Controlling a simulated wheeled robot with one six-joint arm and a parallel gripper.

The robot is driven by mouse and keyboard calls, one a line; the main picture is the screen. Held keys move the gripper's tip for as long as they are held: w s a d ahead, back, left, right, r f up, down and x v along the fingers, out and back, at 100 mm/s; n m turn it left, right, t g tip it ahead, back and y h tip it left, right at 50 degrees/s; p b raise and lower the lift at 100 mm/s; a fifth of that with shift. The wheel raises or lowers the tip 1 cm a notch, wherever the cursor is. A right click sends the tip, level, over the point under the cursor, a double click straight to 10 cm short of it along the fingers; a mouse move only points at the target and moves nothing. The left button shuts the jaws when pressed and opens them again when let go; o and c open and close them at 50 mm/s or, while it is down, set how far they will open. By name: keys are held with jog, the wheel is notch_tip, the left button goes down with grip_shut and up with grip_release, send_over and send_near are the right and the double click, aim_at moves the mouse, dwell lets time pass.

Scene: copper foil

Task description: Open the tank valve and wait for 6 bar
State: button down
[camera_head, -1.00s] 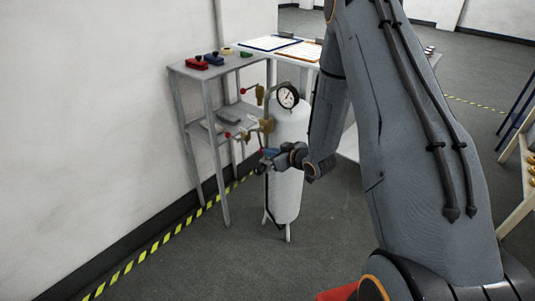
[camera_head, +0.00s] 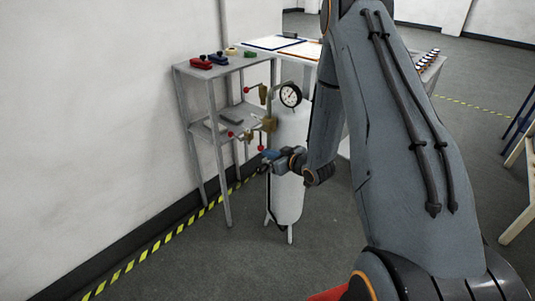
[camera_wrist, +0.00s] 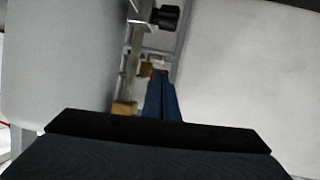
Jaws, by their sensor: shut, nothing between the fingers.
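The white tank (camera_head: 291,135) stands upright, with a round pressure gauge (camera_head: 290,95) at its top; the needle is too small to read. Brass valve fittings (camera_head: 269,124) sit on its left side, with red-tipped levers (camera_head: 230,134) near them. My gripper (camera_head: 266,157) is at the tank's left front, below the fittings. In the wrist view its blue fingers (camera_wrist: 162,100) are together and empty, beside brass fittings (camera_wrist: 124,107) and right of the tank (camera_wrist: 60,60). A small red part shows just beyond the fingertips; I cannot tell whether they touch it.
A grey shelf stand (camera_head: 222,130) is behind and left of the tank, against the wall. Red and blue items (camera_head: 201,63) lie on its top. A table with clipboards (camera_head: 270,43) stands behind. The floor in front is clear.

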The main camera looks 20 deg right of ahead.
jog(key=f+v, duration=0.1)
jog(key=v, duration=1.2)
jog(key=shift+s+d+f, duration=0.25)
jog(key=shift+s+f, duration=0.05)
jog(key=shift+f, duration=0.1)
jog(key=s+a+r+m+g+h, duration=0.1)
jog(key=s+a+r+g, duration=0.2)
jog(key=s, duration=0.5)
jog(key=s+a+r+m+g+h, duration=0.2)
jog(key=s+r+g, duration=0.3)
jog(key=s, duration=0.3)
jog(key=s+a+r+m+g+h, duration=0.1)
jog(key=s+a+r+m+g, duration=0.1)
jog(key=s+a+r+g, duration=0.3)
jog(key=s, duration=0.3)
jog(key=shift+s+r+h+p, duration=0.2)
jog(key=shift+r+h+p, duration=0.1)
jog(key=shift+h, duration=0.1)
jog(key=shift+d, duration=0.15)
